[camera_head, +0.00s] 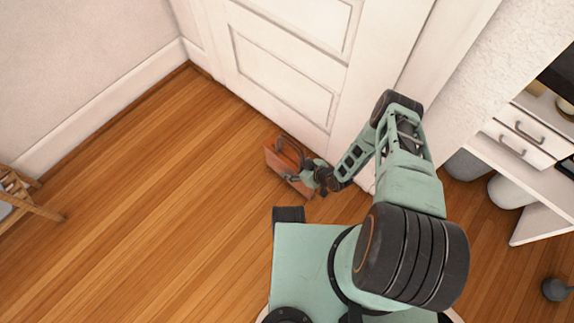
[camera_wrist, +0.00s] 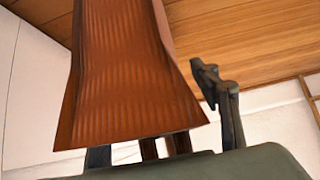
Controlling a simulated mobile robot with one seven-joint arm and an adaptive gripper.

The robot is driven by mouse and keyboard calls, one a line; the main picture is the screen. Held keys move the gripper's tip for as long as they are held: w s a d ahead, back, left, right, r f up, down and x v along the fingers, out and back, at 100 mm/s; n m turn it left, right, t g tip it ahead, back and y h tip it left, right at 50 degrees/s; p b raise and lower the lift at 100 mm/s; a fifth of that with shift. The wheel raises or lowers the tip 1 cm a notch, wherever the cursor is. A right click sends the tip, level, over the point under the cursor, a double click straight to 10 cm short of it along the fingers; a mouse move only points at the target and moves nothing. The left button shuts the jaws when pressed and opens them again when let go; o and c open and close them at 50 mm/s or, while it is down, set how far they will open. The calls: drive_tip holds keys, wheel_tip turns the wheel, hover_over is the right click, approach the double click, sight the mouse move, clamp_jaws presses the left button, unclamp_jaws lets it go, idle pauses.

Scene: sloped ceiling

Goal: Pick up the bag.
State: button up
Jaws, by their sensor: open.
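The bag (camera_head: 283,158) is reddish brown and stands on the wooden floor close to the white door. My gripper (camera_head: 312,178) is at the bag's near right side, and it and the arm hide part of the bag. In the wrist view the bag (camera_wrist: 130,85) fills the left middle, ribbed and very near, with the floor at the top of the picture. Two dark brown straps run from it toward the gripper's palm. One open finger shows to the right of the bag, the other is mostly hidden behind its lower left. Whether either finger touches the bag is unclear.
The white door (camera_head: 290,80) rises right behind the bag. A white shelf unit (camera_head: 520,150) with drawers stands at the right, with a dark dumbbell (camera_head: 556,289) on the floor near it. A wooden piece of furniture (camera_head: 25,195) is at the far left. The floor between is clear.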

drive_tip(key=shift+w+a+f, duration=0.1)
drive_tip(key=shift+f, duration=0.1)
drive_tip(key=shift+c, duration=0.3)
clamp_jaws()
drive_tip(key=shift+w+r, duration=0.1)
idle(0.3)
